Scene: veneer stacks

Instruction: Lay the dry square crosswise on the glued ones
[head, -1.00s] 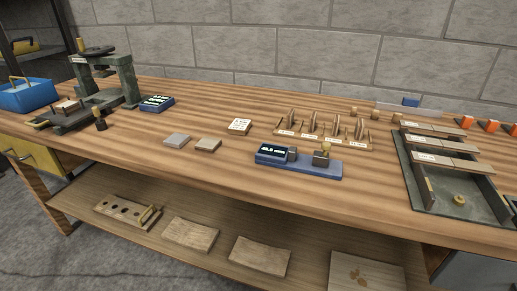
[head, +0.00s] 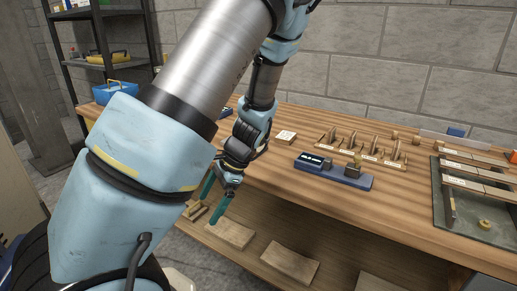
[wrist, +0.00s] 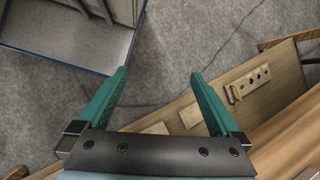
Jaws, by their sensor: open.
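My gripper (head: 209,211) hangs open and empty in front of the bench's front edge, above the lower shelf in the head view. In the wrist view its two teal fingers (wrist: 160,74) are spread wide over the grey floor, with nothing between them. The two small squares that lay on the bench earlier are hidden behind my arm in the head view, as is the dark press. Neither view shows any glued or dry square clearly now.
Flat boards (head: 290,262) and a holed block (wrist: 258,82) lie on the shelf below. A blue bin (head: 117,92) stands at left.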

